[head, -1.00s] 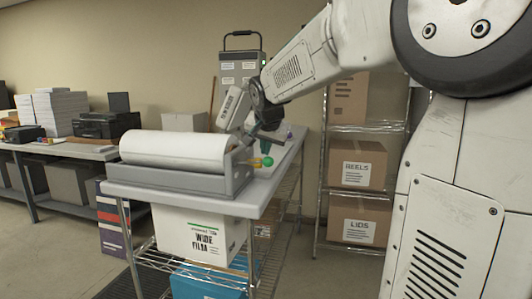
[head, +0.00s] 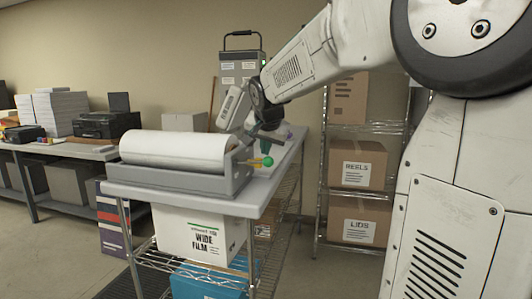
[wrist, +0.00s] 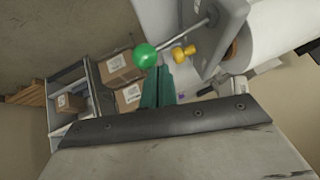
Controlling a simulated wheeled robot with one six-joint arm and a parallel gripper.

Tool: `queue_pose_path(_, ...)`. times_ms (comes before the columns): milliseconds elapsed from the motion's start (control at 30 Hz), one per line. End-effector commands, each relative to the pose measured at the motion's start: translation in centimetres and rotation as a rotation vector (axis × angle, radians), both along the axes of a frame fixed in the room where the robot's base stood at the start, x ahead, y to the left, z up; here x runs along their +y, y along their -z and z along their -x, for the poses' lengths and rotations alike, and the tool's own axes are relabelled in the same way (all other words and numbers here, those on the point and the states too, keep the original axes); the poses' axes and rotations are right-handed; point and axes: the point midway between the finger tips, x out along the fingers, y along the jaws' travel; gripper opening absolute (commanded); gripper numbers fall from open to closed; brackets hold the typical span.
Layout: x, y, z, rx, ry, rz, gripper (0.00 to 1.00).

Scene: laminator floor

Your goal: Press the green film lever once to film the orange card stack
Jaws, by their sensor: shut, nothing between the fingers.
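The green ball (head: 267,161) is on the end of a thin metal rod at the right end of the film machine (head: 230,183). My gripper (head: 267,146) is just above the green ball in the head view. In the wrist view my gripper's dark green fingers (wrist: 157,72) are shut and empty, near the ball; I cannot tell whether they touch it.
A wide white film roll (head: 175,149) lies in the machine on a grey-topped wire cart (head: 256,207). A shelf with cardboard boxes (head: 357,164) stands behind to the right. A side table (head: 65,149) with printers and paper is at left.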

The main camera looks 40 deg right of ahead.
Motion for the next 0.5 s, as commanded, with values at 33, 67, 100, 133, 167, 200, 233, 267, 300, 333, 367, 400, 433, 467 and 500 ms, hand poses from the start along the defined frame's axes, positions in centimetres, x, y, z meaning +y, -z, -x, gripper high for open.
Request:
queue_pose_path(33,0.1,-0.2,-0.1,0.001,0.0,-0.001,0.0)
queue_pose_path(67,0.1,-0.4,-0.1,0.001,-0.001,-0.002,0.0)
queue_pose_path(100,0.2,-0.6,-0.1,0.001,-0.001,-0.002,0.0)
queue_pose_path(133,0.2,-0.8,-0.2,0.001,0.0,-0.001,0.0)
queue_pose_path(167,0.2,-1.0,-0.3,0.0,-0.001,-0.001,0.0)
queue_pose_path(200,0.3,-1.2,-0.3,-0.001,-0.001,0.0,0.0)
queue_pose_path(233,0.3,-1.4,-0.4,0.0,-0.001,-0.001,0.0)
queue_pose_path(267,0.3,-1.5,-0.4,0.001,0.0,-0.001,0.0)
queue_pose_path(300,0.4,-1.8,-0.4,0.001,0.0,-0.001,0.0)
queue_pose_path(333,0.4,-1.9,-0.5,0.001,0.0,-0.001,0.0)
queue_pose_path(367,0.4,-2.1,-0.5,0.001,0.0,-0.001,0.0)
queue_pose_path(400,0.4,-2.4,-0.6,-0.001,-0.001,0.0,0.0)
queue_pose_path(433,0.5,-2.5,-0.6,-0.001,-0.001,0.0,0.0)
queue_pose_path(467,0.5,-2.6,-0.6,0.0,0.0,0.0,0.0)
queue_pose_path(500,0.5,-2.6,-0.6,0.0,0.0,0.0,0.0)
